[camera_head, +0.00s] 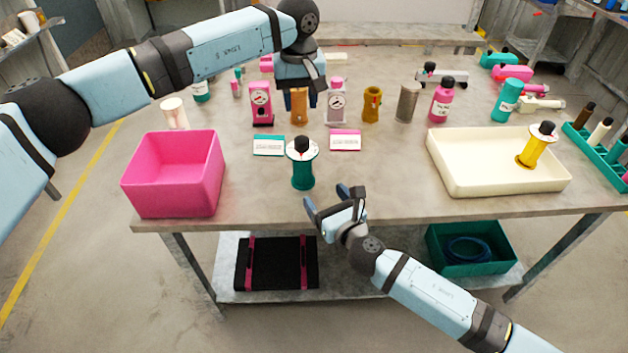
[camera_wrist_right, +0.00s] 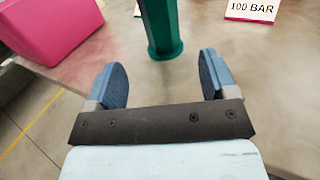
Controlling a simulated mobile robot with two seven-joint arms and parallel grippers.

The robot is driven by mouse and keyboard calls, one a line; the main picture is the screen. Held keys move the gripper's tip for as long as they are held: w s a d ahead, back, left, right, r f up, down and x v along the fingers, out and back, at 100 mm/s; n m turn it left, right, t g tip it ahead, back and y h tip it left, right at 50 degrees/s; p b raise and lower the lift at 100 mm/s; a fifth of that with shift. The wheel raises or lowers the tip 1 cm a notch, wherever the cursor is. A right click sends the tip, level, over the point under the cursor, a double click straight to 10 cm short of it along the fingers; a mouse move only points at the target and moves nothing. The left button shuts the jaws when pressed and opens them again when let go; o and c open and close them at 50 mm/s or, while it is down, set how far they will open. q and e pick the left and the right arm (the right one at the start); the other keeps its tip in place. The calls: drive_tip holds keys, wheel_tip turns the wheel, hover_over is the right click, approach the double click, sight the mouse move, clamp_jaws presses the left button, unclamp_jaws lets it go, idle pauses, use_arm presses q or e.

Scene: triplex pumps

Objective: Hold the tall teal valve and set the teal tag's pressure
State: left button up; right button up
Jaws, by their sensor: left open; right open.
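A teal valve (camera_head: 303,175) with a white disc and black top stands upright near the table's front middle. Its teal lower body (camera_wrist_right: 163,28) shows in the right wrist view, top cut off. My right gripper (camera_head: 332,206) is open and empty at the front edge, in front of the valve and slightly right; its fingers (camera_wrist_right: 160,78) point toward it, apart from it. My left gripper (camera_head: 300,97) is open, pointing down behind the valve. A teal-edged tag (camera_head: 269,145) lies behind the valve to the left; its print is too small to read.
A pink-edged tag (camera_head: 345,140) reads 100 BAR in the right wrist view (camera_wrist_right: 252,8). Gauges, pink (camera_head: 261,108) and grey (camera_head: 337,108), stand behind. A pink bin (camera_head: 172,185) is left, a cream tray (camera_head: 475,180) with a yellow valve (camera_head: 535,147) right.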

sight(302, 139)
drive_tip(key=x, duration=1.2)
drive_tip(key=shift+w+a, duration=0.1)
drive_tip(key=shift+w, duration=0.15)
use_arm(q)
drive_tip(key=shift+o, duration=0.4)
use_arm(e)
drive_tip(key=c, duration=1.2)
use_arm(q)
drive_tip(key=o, duration=0.3)
drive_tip(key=shift+r, duration=0.35)
use_arm(e)
drive_tip(key=shift+c, duration=0.2)
use_arm(q)
drive_tip(key=shift+m, duration=0.3)
wheel_tip(302, 139, down, 12)
drive_tip(key=shift+s+r, duration=0.1)
drive_tip(key=shift+r, duration=0.15)
